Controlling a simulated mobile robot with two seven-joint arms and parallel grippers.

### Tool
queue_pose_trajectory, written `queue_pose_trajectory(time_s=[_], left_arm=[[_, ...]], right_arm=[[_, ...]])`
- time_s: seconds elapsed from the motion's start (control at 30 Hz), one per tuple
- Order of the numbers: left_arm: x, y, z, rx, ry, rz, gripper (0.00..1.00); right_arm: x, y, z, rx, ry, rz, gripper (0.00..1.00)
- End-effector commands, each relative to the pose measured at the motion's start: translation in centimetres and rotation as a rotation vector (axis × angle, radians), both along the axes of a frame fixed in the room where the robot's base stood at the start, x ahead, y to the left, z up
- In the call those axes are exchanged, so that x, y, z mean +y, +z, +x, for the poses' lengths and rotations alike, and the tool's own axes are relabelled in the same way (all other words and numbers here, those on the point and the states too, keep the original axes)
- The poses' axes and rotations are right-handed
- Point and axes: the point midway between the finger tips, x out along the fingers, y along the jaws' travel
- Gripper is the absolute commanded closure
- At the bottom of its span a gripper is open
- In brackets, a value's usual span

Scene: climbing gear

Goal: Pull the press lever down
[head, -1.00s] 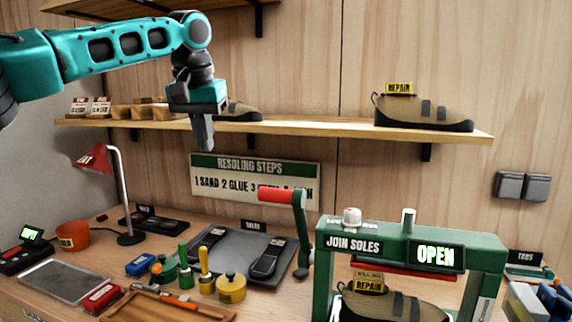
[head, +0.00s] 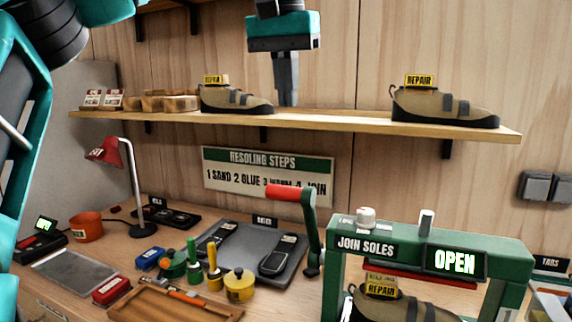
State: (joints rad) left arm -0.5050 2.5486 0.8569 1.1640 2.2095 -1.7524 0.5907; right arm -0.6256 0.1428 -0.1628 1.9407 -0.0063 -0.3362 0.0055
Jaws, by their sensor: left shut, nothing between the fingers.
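The green press (head: 388,243) stands at the front right of the bench, with a "JOIN SOLES" label and a lit "OPEN" display (head: 454,261). Its lever (head: 309,222) stands up on the left side, with a red handle (head: 284,192) pointing left at the top. A shoe (head: 405,306) with a yellow "REPAIR" tag sits inside the press frame. My left gripper (head: 288,103) is shut and empty, pointing down in front of the upper shelf, above the red handle and apart from it. My right gripper is not in view.
The wooden shelf (head: 330,123) behind holds two shoes and small boxes. A grey tray (head: 240,238) with soles lies left of the lever. Several glue pots and tools, and a red lamp (head: 104,151), stand farther left.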

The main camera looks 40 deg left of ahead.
Motion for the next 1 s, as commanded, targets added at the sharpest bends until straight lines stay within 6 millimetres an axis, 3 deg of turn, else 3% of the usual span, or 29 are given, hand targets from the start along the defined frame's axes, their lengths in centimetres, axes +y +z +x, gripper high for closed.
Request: queue_pose_trajectory(time_s=[0.43,0.7,1.0], left_arm=[[0.5,-9.1,1.7,0.004,0.0,-0.003,1.0],[0.1,-11.5,0.0,0.001,0.0,-0.002,1.0],[-0.1,-12.2,-0.5,-0.002,0.002,-0.002,1.0]], right_arm=[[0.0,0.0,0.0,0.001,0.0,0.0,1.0],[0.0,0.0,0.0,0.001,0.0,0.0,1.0],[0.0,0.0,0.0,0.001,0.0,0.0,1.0]])
